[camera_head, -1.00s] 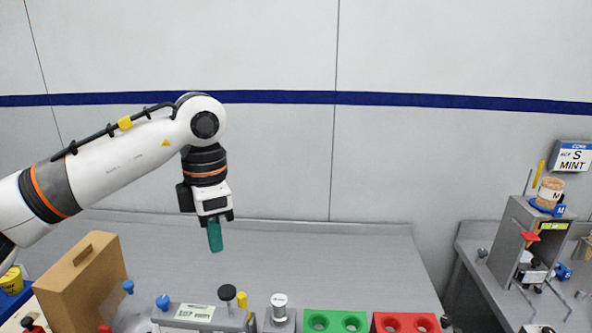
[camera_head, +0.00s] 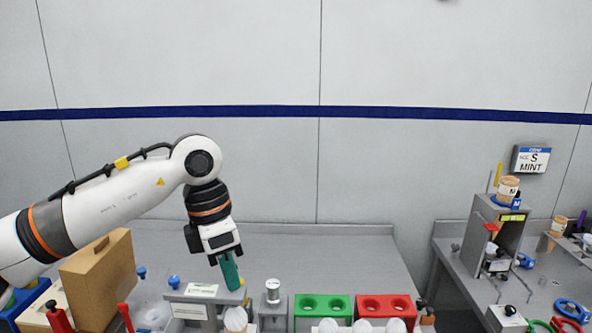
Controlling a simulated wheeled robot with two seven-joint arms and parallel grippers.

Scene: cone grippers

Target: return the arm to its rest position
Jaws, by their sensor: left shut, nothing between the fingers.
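My left arm (camera_head: 125,195) comes in from the left and bends down at its elbow. My left gripper (camera_head: 230,272) hangs tilted over the back of the workbench, behind the grey device with a label. Its teal fingers are together with nothing seen between them. The fingertips come close in the picture to the top of the grey device (camera_head: 187,309); I cannot tell the gap. My right gripper is not in view.
A brown box (camera_head: 98,285) stands on the left under my forearm. A green block (camera_head: 322,305) and a red block (camera_head: 385,305) with holes stand at the front. A grey stand (camera_head: 490,235) is on the right bench. The grey bench (camera_head: 320,255) behind the blocks is clear.

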